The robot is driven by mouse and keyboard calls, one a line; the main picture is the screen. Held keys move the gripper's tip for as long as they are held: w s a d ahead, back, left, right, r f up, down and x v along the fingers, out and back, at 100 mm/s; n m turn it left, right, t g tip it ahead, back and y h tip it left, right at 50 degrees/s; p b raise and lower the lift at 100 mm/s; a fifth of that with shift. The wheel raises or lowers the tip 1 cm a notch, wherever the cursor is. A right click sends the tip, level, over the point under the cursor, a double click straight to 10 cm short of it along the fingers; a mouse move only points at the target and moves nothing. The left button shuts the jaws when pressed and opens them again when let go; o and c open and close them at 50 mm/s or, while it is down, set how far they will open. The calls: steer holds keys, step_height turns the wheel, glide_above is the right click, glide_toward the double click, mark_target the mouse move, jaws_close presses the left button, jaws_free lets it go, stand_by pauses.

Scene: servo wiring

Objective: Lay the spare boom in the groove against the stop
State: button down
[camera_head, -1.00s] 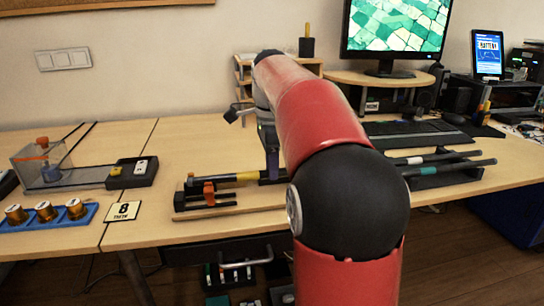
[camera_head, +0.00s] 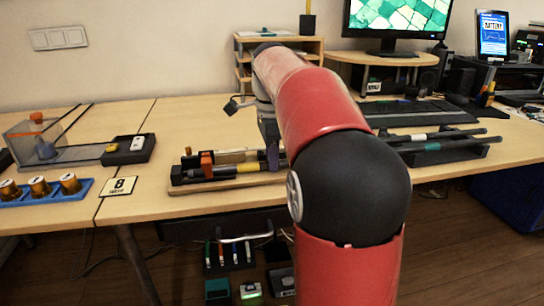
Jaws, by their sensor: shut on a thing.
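The spare boom, a dark rod with a yellow band (camera_head: 248,168), lies roughly level along the front of a wooden fixture board (camera_head: 190,188). Its left end is close to an upright orange-red block (camera_head: 207,158) on the fixture; I cannot tell whether they touch or whether the rod is fully down in the groove. My gripper (camera_head: 273,158) is shut on the boom to the right of the yellow band. My red and black arm hides the right part of the fixture and the boom's right end.
Two dark rods, one with a teal band (camera_head: 432,147), lie on a black rack (camera_head: 460,153) to the right.

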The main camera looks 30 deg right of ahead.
steer(key=shift+w+a, duration=0.15)
steer(key=shift+a, duration=0.4)
stand_by(0.5)
steer(key=c, duration=1.3)
jaws_free()
step_height(320, 180, up, 8)
steer(key=shift+f+p, duration=0.1)
steer(key=shift+p, duration=1.05)
steer(key=s+a+f+n+t, duration=0.2)
steer(key=s+a+f+n, duration=0.2)
steer(key=s+n, duration=0.3)
steer(key=s+a+f+n+t, duration=0.1)
steer(key=s+a+f+n, duration=0.3)
steer(key=s+f+n, duration=0.2)
steer(key=s+a+f+n+t, duration=0.2)
steer(key=s+a+f+n, duration=0.2)
steer(key=s+f+n, duration=0.2)
steer(key=shift+s+f+n+t, duration=0.1)
steer(key=shift+s+n+t, duration=0.2)
steer(key=shift+s+n, duration=0.7)
